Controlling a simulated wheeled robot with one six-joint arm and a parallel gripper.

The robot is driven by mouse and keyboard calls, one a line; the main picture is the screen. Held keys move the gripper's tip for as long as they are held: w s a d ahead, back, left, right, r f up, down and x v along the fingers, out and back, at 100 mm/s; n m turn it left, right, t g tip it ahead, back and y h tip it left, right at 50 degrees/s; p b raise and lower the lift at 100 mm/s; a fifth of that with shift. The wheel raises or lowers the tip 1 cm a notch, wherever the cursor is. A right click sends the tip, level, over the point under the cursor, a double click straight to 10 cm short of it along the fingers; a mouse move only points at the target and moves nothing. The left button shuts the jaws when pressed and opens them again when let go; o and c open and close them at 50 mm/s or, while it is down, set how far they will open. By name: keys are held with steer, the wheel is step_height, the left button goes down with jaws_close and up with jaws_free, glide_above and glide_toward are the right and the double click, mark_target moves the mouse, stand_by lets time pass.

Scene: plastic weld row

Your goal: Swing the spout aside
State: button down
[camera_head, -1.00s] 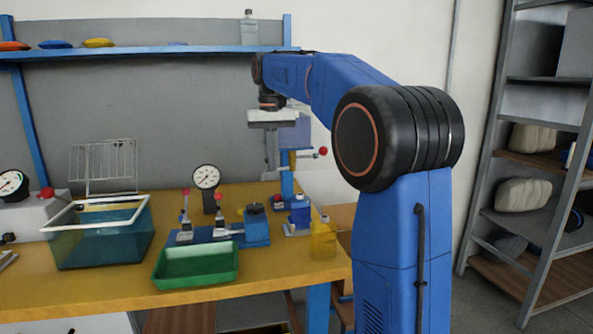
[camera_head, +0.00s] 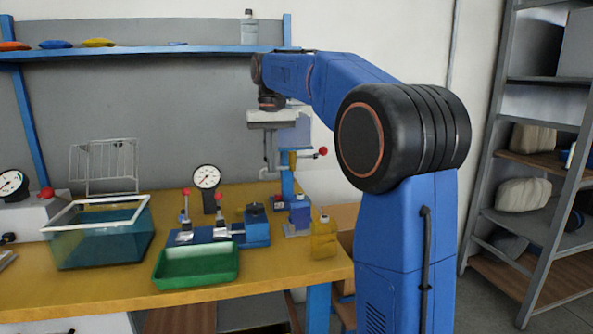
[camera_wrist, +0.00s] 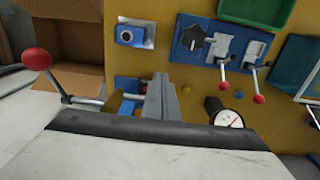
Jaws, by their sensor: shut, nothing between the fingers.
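A blue post (camera_head: 288,184) stands at the right end of the bench. It carries a brass-coloured fitting and a thin rod with a red ball (camera_head: 323,151) pointing right. In the wrist view the red ball (camera_wrist: 37,59) is at the left, and its rod runs to the brass-coloured fitting (camera_wrist: 127,104). I cannot tell which part is the spout; some of the post is hidden behind my gripper. My gripper (camera_head: 269,172) points down just left of the post in the head view. Its fingers (camera_wrist: 160,88) are shut and empty, close beside the fitting; contact is unclear.
A dial gauge (camera_head: 206,177), a blue clamp fixture (camera_head: 222,235), a green tray (camera_head: 196,266) and a yellow bottle (camera_head: 323,238) stand near the post. A blue-tinted tank (camera_head: 98,238) is at the left. A cardboard box (camera_wrist: 75,45) lies beyond the bench edge.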

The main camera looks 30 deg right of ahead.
step_height(320, 180, up, 7)
stand_by(0.8)
steer(key=shift+s, duration=0.15)
stand_by(0.3)
